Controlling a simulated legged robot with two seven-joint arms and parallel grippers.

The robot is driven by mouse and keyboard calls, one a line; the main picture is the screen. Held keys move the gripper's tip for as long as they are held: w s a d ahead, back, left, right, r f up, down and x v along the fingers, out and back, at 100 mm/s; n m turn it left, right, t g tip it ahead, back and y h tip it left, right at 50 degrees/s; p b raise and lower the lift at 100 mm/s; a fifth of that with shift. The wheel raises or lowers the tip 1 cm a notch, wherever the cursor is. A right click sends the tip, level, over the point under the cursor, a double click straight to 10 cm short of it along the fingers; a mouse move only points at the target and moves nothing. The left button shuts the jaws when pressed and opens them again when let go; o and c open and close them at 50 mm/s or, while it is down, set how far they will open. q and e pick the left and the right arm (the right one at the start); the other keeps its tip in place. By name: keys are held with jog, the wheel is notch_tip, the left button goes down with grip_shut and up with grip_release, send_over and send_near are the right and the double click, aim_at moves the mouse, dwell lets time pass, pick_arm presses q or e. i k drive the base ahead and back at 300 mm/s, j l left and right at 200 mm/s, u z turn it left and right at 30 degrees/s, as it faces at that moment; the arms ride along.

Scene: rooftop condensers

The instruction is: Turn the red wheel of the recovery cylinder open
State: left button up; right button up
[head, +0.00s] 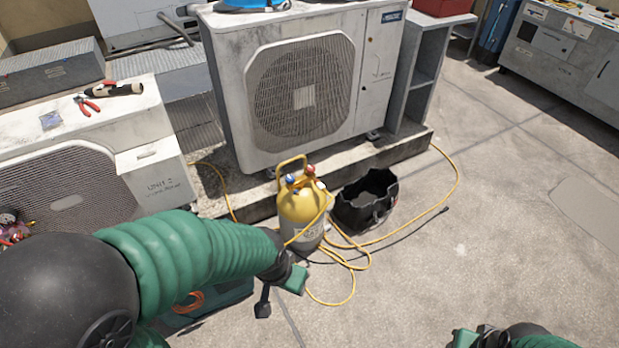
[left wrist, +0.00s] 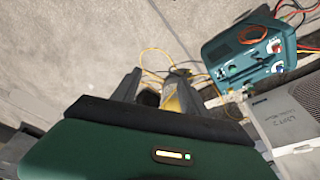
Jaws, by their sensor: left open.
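The recovery cylinder (head: 306,207), yellow above and grey below, stands upright on the concrete in the middle of the head view. A red wheel (head: 310,170) and a blue wheel (head: 291,180) sit on its top beside the yellow handle. My left gripper (head: 279,291) is open and empty, in front of the cylinder and to its lower left in the picture. In the left wrist view the yellow cylinder (left wrist: 171,98) shows between the two fingers, partly hidden; I cannot make out the red wheel there. My right gripper (head: 480,340) is only partly in view at the bottom edge.
Yellow hoses (head: 350,268) loop around the cylinder's foot. A black tool bag (head: 367,200) stands close on its right. A large condenser (head: 225,90) is behind, a second unit (head: 150,180) at left. A teal machine (left wrist: 242,52) lies near my left arm. Open concrete lies right.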

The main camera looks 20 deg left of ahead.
aim_at(311, 169)
jog(key=i+u, duration=0.15)
jog(key=u, duration=0.3)
jog(key=i+u, duration=0.2)
jog(key=u, duration=0.3)
jog(key=i+u, duration=0.15)
jog(key=u, duration=0.3)
jog(key=i+l+u, duration=0.1)
jog(key=u, duration=0.4)
jog(key=i+l, duration=0.2)
jog(key=l, duration=0.15)
jog(key=i+l+u, duration=0.15)
jog(key=i+l, duration=0.2)
jog(key=l, duration=0.3)
jog(key=i+l+u, duration=0.15)
jog(key=l, duration=0.2)
